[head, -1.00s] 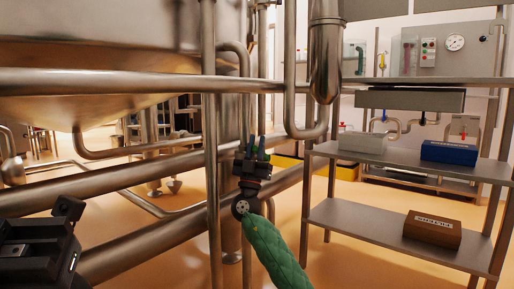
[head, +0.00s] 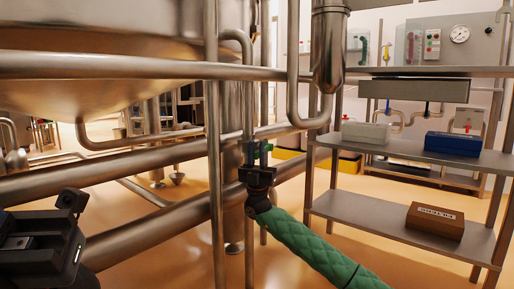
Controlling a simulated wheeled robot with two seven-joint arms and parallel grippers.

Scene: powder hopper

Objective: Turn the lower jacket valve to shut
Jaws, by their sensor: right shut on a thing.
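My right gripper (head: 257,153) is at the slim vertical pipe (head: 248,110) near the middle of the head view. Its jaws are closed on a small green part there, which I take to be the handle of the lower jacket valve. The fingers and wrist hide most of the valve, so its exact angle cannot be read. My green-sleeved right arm reaches up to it from the lower right. My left gripper (head: 42,238) is a black block at the lower left, away from the valve. Its fingertips are not clear.
A thick vertical post (head: 214,180) stands just left of my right gripper. Large horizontal pipes (head: 100,185) run under the steel vessel (head: 90,85). At right, a shelf rack (head: 370,222) holds a white box (head: 366,132), a blue box (head: 466,144) and a brown box (head: 435,221).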

